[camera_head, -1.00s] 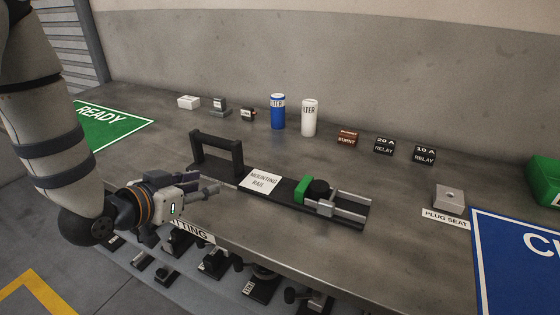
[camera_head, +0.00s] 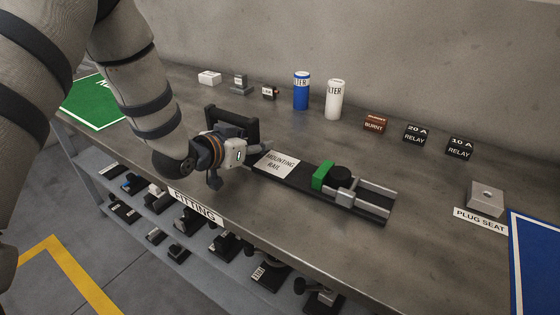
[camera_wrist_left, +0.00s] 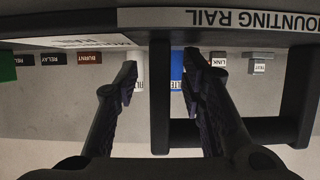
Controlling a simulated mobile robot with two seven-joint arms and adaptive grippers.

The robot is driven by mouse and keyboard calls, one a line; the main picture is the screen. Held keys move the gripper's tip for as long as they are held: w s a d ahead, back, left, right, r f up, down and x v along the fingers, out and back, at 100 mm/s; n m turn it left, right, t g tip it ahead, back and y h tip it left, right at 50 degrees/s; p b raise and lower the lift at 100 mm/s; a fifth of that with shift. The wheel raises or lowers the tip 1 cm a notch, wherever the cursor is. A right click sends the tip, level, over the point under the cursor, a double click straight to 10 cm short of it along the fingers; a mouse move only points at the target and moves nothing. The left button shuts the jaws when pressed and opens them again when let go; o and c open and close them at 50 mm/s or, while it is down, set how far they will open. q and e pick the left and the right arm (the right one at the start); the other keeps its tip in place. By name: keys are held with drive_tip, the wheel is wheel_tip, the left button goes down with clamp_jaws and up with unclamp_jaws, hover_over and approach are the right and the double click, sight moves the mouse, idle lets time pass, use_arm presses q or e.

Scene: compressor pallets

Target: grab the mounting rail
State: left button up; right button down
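The mounting rail (camera_head: 290,182) is a long dark plate lying on the bench, with a white label, a green block and a black knob at its right part. Its black upright handle (camera_head: 232,114) stands at its left end. My left gripper (camera_head: 249,152) is at the near side of the handle and partly hides it. In the left wrist view, the two dark fingers (camera_wrist_left: 158,78) are apart. One post of the handle (camera_wrist_left: 160,105) shows between them, with no visible grip on it. My right gripper is in no view.
Blue and white filters (camera_head: 301,92), a burnt relay (camera_head: 375,124) and two relays (camera_head: 416,133) stand behind the rail. A plug seat (camera_head: 486,199) is at right. A green mat (camera_head: 92,103) lies at left. A lower shelf (camera_head: 200,238) holds several parts.

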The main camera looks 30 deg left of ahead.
use_arm(q)
clamp_jaws()
drive_tip(key=shift+r, duration=0.2)
